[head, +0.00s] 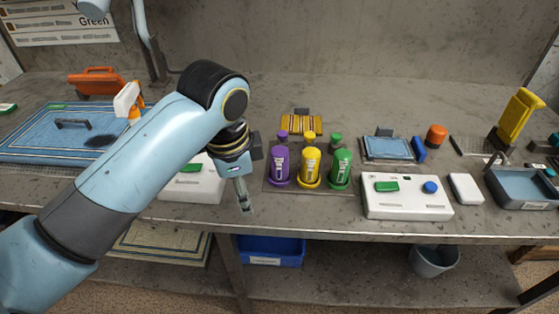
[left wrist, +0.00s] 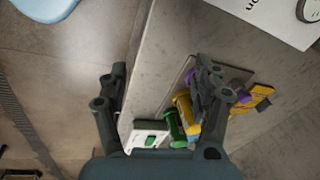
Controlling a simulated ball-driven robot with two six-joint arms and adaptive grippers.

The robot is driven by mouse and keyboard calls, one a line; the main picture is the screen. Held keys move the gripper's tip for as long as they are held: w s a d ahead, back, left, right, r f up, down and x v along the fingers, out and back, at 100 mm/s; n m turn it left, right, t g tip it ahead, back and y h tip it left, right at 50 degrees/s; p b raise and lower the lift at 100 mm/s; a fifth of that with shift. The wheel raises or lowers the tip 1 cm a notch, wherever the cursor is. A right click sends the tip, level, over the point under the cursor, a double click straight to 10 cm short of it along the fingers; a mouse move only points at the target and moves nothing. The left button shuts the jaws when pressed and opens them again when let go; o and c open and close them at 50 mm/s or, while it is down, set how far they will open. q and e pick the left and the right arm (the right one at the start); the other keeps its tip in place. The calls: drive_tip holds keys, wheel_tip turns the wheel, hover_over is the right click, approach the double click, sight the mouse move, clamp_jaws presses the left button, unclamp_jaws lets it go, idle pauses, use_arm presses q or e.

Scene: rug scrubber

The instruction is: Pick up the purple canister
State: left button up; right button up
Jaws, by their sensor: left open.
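The purple canister (head: 279,168) stands upright on a dark mat at the left end of a row, with a yellow canister (head: 310,168) and a green canister (head: 341,170) to its right. My left gripper (head: 243,195) is just left of the purple canister, low near the bench's front edge, pointing down and apart from it. In the left wrist view the jaws (left wrist: 158,98) are spread with nothing between them. There one finger hides most of the purple canister (left wrist: 243,97), and only purple bits show. My right gripper is not in view.
A white box with a green button (head: 190,182) sits behind my left arm. Another white control box (head: 407,197) stands right of the canisters. A yellow item (head: 302,123) lies behind them. A spray bottle (head: 128,102) and blue rug (head: 40,135) are at left.

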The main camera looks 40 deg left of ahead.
sight(280, 152)
use_arm(q)
drive_tip(key=w+r+m, duration=0.1)
drive_tip(key=w+m, duration=0.1)
drive_tip(key=w, duration=0.2)
drive_tip(key=w+a+r+m+g, duration=0.1)
drive_tip(key=w+m, duration=0.2)
drive_tip(key=w, duration=0.2)
drive_tip(key=w+a+r+m, duration=0.1)
drive_tip(key=w+r+m, duration=0.1)
drive_tip(key=w+m, duration=0.1)
drive_tip(key=shift+w+r+g+h, duration=0.1)
drive_tip(key=shift+w+g+h, duration=0.3)
drive_tip(key=shift+w, duration=0.5)
drive_tip(key=shift+w+f+m, duration=0.1)
drive_tip(key=shift+f+m, duration=0.2)
wheel_tip(280, 152, down, 10)
drive_tip(key=shift+d+r+p, duration=0.1)
drive_tip(key=shift+p, duration=0.35)
drive_tip(key=c, duration=1.3)
drive_tip(key=shift+r, duration=0.15)
drive_tip(key=r, duration=0.4)
drive_tip(key=shift+s+d+r, duration=0.1)
drive_tip(key=shift+s+d, duration=0.1)
drive_tip(key=shift+d, duration=0.1)
drive_tip(key=s+d+r, duration=0.6)
drive_tip(key=s+d, duration=0.1)
drive_tip(key=d, duration=0.1)
drive_tip(key=shift+d+r, duration=0.25)
drive_tip(key=shift+r, duration=0.05)
